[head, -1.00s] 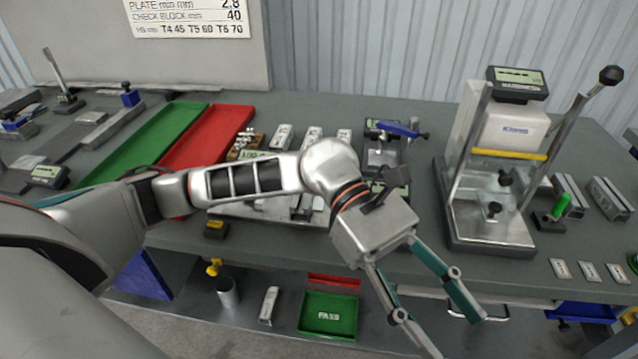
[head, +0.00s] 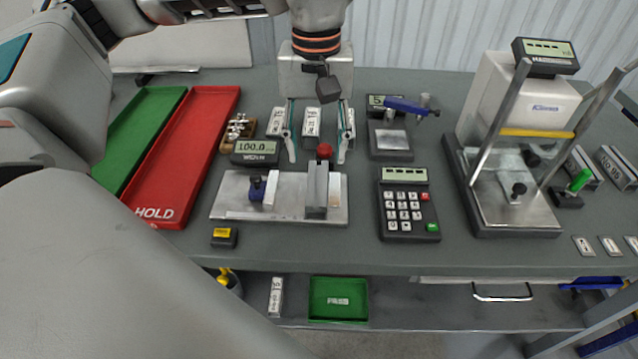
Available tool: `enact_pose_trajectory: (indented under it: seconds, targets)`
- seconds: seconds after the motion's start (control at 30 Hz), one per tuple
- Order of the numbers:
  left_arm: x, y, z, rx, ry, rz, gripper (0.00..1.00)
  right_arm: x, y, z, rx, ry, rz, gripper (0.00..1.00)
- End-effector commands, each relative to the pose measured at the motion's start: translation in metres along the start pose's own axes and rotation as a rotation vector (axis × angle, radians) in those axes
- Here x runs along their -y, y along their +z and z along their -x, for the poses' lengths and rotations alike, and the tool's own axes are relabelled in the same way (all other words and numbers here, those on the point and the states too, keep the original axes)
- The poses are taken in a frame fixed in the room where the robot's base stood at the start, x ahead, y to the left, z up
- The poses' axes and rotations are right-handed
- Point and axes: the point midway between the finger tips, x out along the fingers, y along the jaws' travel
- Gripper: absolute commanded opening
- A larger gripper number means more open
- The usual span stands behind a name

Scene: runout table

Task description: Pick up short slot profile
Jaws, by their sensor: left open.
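Several small pale slotted profiles with label plates stand in a row at the back middle of the table; the middle one (head: 311,122) lies between my left gripper's fingers in the picture. One (head: 279,119) is just left of it, and another to the right is partly behind a finger. The labels are too small to read, so I cannot tell which is the short slot profile. My left gripper (head: 317,156) is open and empty, pointing down over the row; its height above the table is unclear. My right gripper is not in view.
A fixture plate (head: 235,205) with a red-knobbed stop lies in front of the row, with a display (head: 255,152) behind it. A keypad (head: 407,212) and a tall press (head: 510,150) are to the right. The red HOLD tray (head: 190,150) is left.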

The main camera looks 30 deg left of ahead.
Motion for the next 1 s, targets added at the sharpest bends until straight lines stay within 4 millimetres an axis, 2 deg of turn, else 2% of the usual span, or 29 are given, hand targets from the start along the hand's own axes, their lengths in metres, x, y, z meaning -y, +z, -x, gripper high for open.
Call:
enact_pose_trajectory:
  seconds: [0.6,0.9,1.0]
  targets:
    - [0.001,0.002,-0.072,0.005,-0.002,0.001,0.47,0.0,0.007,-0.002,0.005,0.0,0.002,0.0]
    - [0.0,0.002,-0.075,0.002,0.0,0.0,0.47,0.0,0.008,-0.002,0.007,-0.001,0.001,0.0]
    - [0.0,0.002,-0.075,0.002,0.0,0.0,0.21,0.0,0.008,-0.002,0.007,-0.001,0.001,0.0]
